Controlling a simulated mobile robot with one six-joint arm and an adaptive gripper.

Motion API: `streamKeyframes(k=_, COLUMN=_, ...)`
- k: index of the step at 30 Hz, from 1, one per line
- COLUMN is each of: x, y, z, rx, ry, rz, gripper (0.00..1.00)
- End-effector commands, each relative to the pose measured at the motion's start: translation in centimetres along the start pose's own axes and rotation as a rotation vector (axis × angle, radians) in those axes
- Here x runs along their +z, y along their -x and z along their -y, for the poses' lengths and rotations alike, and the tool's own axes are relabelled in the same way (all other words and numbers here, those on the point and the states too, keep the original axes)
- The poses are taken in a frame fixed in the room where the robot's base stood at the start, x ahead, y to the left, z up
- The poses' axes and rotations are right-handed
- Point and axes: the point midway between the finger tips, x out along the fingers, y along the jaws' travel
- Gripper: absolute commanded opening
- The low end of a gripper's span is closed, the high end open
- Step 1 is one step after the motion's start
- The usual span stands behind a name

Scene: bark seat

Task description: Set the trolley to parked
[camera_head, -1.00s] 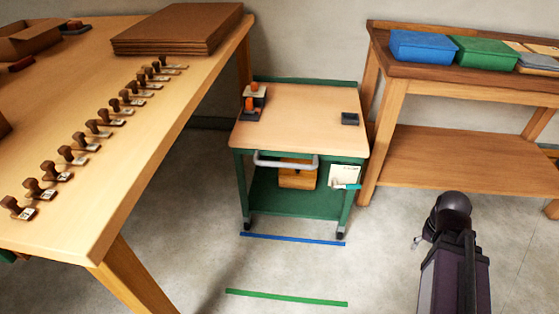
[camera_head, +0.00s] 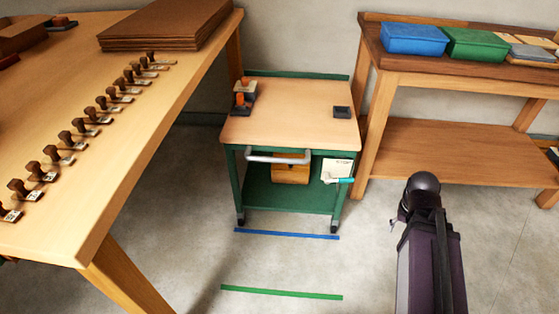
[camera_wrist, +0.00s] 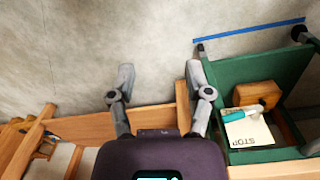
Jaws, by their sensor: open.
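The trolley (camera_head: 284,112) has a wooden top, green frame and grey handle bar (camera_head: 278,158) across its front. It stands between the workbench and the side table, its front wheels just behind a blue floor line (camera_head: 286,233). A green floor line (camera_head: 281,292) lies nearer me. In the wrist view, the trolley's green lower shelf (camera_wrist: 232,75) is at the right, with the blue line (camera_wrist: 250,30) above it. A card reading STOP (camera_wrist: 247,130) and a turquoise marker (camera_wrist: 238,114) are on the trolley. My gripper (camera_wrist: 161,76) is open and empty, apart from the trolley.
The workbench (camera_head: 120,130) at left carries a row of stamps and stacked brown boards (camera_head: 165,25). The side table (camera_head: 440,78) at right carries blue (camera_head: 414,39) and green bins. The floor before the trolley is clear. A wooden block (camera_head: 290,173) is on the trolley.

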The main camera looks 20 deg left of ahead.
Motion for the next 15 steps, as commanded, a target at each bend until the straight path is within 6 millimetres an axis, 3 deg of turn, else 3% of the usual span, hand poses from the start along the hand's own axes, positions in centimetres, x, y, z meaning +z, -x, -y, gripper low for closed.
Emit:
streamKeyframes(k=8, x=-2.1, y=-1.5, z=2.5, rx=0.133, ry=0.123, rz=-0.052, gripper=0.65)
streamKeyframes(k=15, x=-4.6, y=-2.4, z=6.4, rx=0.306, ry=0.285, rz=-0.139, gripper=0.65)
